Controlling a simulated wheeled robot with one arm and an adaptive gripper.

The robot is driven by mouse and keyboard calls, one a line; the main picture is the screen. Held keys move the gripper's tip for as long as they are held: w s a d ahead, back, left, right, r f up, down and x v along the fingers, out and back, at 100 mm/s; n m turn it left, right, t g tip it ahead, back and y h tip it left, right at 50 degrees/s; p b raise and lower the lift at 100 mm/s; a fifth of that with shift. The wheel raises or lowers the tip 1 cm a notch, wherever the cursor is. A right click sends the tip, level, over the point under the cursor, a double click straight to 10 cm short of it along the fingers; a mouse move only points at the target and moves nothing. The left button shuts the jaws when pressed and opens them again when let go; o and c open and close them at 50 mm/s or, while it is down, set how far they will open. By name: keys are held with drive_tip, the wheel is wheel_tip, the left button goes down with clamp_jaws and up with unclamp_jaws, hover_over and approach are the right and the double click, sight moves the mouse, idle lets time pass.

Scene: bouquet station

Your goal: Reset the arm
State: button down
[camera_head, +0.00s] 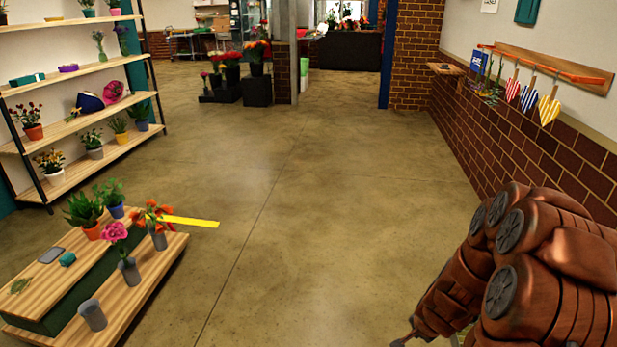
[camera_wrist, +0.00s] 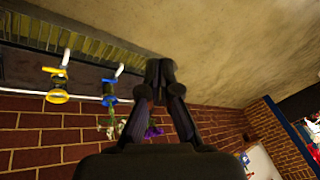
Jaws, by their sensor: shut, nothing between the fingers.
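My gripper (camera_wrist: 160,74) shows in the wrist view with its dark fingers together and nothing between them. It points along a floor-like tan surface, with a brick wall behind. In the head view my copper-coloured arm is folded at the lower right; its end runs toward the bottom edge and the fingers cannot be made out there.
A low wooden bench (camera_head: 150,285) at the lower left holds potted plants, grey vases and a grey cup (camera_head: 92,315). A shelf (camera_head: 75,135) stands behind it. A brick wall (camera_head: 540,150) with a hanging rack (camera_head: 550,68) is on the right. The middle floor is clear.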

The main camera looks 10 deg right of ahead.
drive_tip(key=s+a+r+n+g+y+p, duration=0.1)
drive_tip(key=s+a+r+n+y+p, duration=0.2)
drive_tip(key=a+r, duration=0.7)
drive_tip(key=s+a+r+n+g+p, duration=0.1)
drive_tip(key=s+a+r+n+p, duration=0.4)
drive_tip(key=r, duration=0.9)
drive_tip(key=s+a+r+n+g+p, duration=0.2)
drive_tip(key=s+r+p, duration=0.2)
drive_tip(key=s+r, duration=0.5)
drive_tip(key=s+a+r+n+g+h+p, duration=0.1)
drive_tip(key=s+r+p, duration=0.4)
drive_tip(key=s+r, duration=0.5)
drive_tip(key=a+n+g, duration=0.1)
drive_tip(key=n, duration=0.1)
drive_tip(key=shift+n, duration=0.3)
drive_tip(key=shift+d+r, duration=0.1)
